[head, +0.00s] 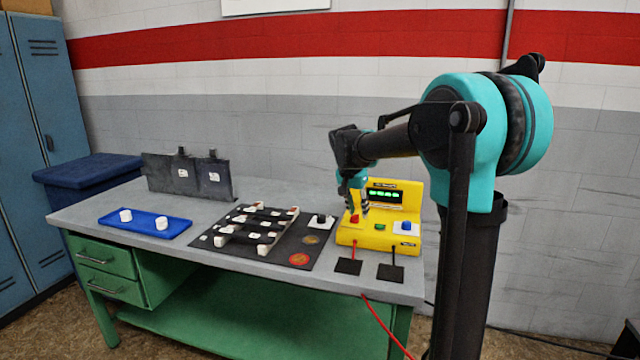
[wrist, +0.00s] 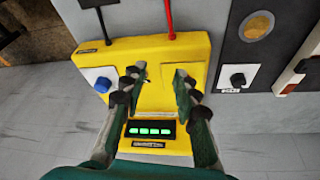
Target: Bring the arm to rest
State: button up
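My arm reaches over the table from the right. My gripper (head: 359,205) points down above the yellow control box (head: 366,239), close over its red button (head: 354,219). In the wrist view my gripper (wrist: 158,78) has its two fingers apart over the yellow box (wrist: 165,48), with nothing held between them. The lit green display (wrist: 151,130) shows below the fingertips. A blue knob on a white plate (wrist: 101,81) lies left of the fingers. The red button is not clearly visible in the wrist view. Whether a finger touches the box cannot be told.
The grey table (head: 330,285) also bears a black panel (head: 326,254) with white-ended rods, a blue tray (head: 146,230) with two white pieces, and dark upright plates (head: 160,176). Black pads with leads (head: 391,272) lie before the box. Blue lockers (head: 30,130) stand left.

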jog(key=s+d+f+n, duration=0.1)
jog(key=s+f, duration=0.2)
jog(key=s, duration=0.2)
jog(key=s+d+f+n+y, duration=0.1)
jog(key=s+d+f, duration=0.1)
jog(key=s+f, duration=0.2)
jog(key=s+d+f+n, duration=0.1)
jog(key=s+f, duration=0.3)
jog(key=s, duration=0.4)
jog(key=shift+s+d+n+t+y, duration=0.15)
jog(key=shift+n+t+y, duration=0.15)
jog(key=shift+n, duration=0.3)
jog(key=s+f+n, duration=0.1)
jog(key=s+f, duration=0.3)
jog(key=s, duration=0.3)
jog(key=s+f+n+y, duration=0.1)
jog(key=s+f+n, duration=0.1)
jog(key=s+f, duration=0.3)
jog(key=shift+s+d+t, duration=0.25)
jog(key=shift+s+t, duration=0.05)
jog(key=shift+s, duration=0.8)
